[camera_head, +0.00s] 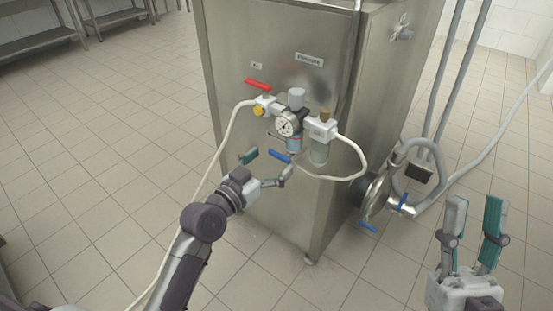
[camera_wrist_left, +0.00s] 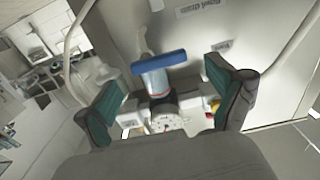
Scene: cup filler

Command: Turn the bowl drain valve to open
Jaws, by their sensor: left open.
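A small blue valve handle (camera_head: 280,156) sits beneath the filter bowl (camera_head: 294,145) on the front of the steel cabinet. In the left wrist view the blue handle (camera_wrist_left: 158,61) lies crosswise between the teal-padded fingers. My left gripper (camera_head: 267,164) is open around the handle's area, one finger on each side; it also shows in the left wrist view (camera_wrist_left: 163,88). I see gaps between the fingers and the handle, and no clear contact. My right gripper (camera_head: 474,208) is open and empty at lower right, away from the cabinet.
Above the handle are a pressure gauge (camera_head: 287,123), a red-handled valve (camera_head: 257,84) and a second bowl (camera_head: 319,152). A white hose (camera_head: 349,150) loops to the right. A pipe outlet with a blue lever (camera_head: 403,202) stands on the cabinet's right.

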